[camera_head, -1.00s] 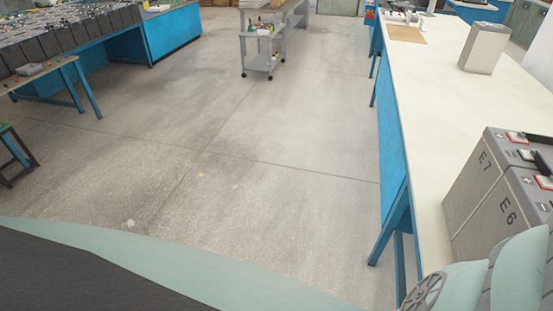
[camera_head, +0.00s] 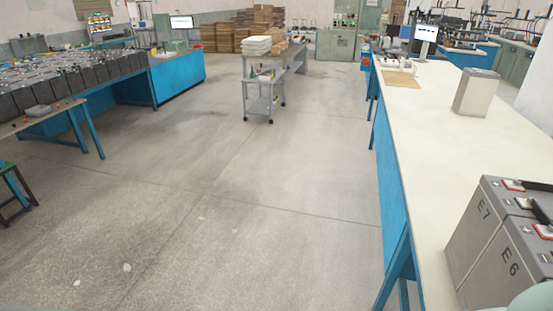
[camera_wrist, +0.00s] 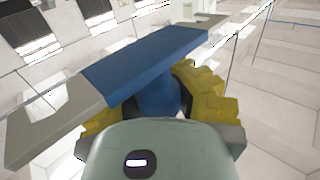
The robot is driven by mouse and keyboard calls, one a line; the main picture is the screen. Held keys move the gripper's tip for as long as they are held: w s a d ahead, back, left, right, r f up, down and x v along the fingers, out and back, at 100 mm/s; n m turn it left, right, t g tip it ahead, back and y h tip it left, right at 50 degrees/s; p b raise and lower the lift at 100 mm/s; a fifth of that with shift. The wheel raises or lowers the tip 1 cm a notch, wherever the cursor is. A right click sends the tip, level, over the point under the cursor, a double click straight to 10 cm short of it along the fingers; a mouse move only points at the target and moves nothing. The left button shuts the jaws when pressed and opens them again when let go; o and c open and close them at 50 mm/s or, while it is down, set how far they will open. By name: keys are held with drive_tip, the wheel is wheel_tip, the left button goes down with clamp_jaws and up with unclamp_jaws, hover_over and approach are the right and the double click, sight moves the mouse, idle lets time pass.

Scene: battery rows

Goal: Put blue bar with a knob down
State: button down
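The blue bar with a knob (camera_wrist: 145,66) is in the wrist view, slanting from lower left to upper right. Its middle is blue and its ends are bare grey metal with a slot in each. The blue knob (camera_wrist: 158,95) stands out from the bar toward my gripper. My gripper (camera_wrist: 165,102) has yellow padded fingers on both sides of the knob and is shut on it. The bar is held up in the air with the room behind it. My gripper and the bar do not show in the head view.
Grey battery cells marked E7 and E6 (camera_head: 500,247) stand on the white-topped bench (camera_head: 447,150) at right. A lone grey cell (camera_head: 476,92) stands farther back. A long battery bench (camera_head: 105,74) is at left. A cart (camera_head: 263,103) stands mid-room. The floor between is clear.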

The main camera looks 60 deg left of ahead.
drive_tip(key=w+a+r, duration=0.1)
drive_tip(key=w+r, duration=0.1)
drive_tip(key=w, duration=2)
drive_tip(key=w+a+f+y, duration=0.1)
drive_tip(key=w+a, duration=0.4)
drive_tip(key=a, duration=0.4)
drive_tip(key=w+a+f, duration=0.2)
drive_tip(key=w+a, duration=0.3)
drive_tip(key=a, duration=0.4)
drive_tip(key=s+r+p, duration=0.3)
drive_tip(key=r+p, duration=0.9)
drive_tip(key=p, duration=0.1)
drive_tip(key=s+r+p, duration=0.4)
drive_tip(key=r+p, duration=0.7)
drive_tip(key=p, duration=0.2)
drive_tip(key=shift+s+r+n, duration=0.15)
drive_tip(key=shift+r+n, duration=0.25)
drive_tip(key=shift+a+f, duration=0.1)
